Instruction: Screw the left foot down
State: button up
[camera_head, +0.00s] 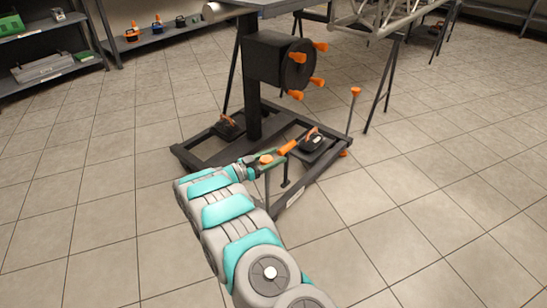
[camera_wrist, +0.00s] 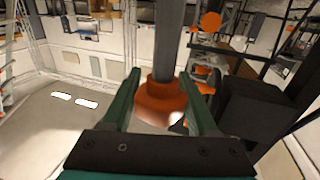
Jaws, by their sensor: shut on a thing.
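My gripper (camera_head: 262,162) is low at the near corner of the dark stand's base frame. In the wrist view its two green fingers (camera_wrist: 160,84) are closed on either side of an orange knob (camera_wrist: 160,102). A grey rod (camera_wrist: 169,40) runs from that knob. In the head view the same left foot shows as an orange knob (camera_head: 266,159) at my fingertips, with a thin rod (camera_head: 267,188) going down below it. The rod's lower end is hard to make out. Another foot, a rod with an orange knob (camera_head: 355,91), stands upright at the right corner.
The dark stand (camera_head: 252,88) carries a black box with several orange handles (camera_head: 297,95). Dark blocks with handles (camera_head: 313,141) sit on the base frame near my gripper. A truss (camera_head: 385,18) is behind right. Tiled floor (camera_head: 430,220) is clear at right.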

aim_at(261, 163)
dwell(0.3)
jog(key=o, duration=1.4)
jog(key=shift+c, duration=0.2)
jog(key=v, duration=0.7)
jog(key=shift+s+a, duration=0.25)
jog(key=shift+a, duration=0.05)
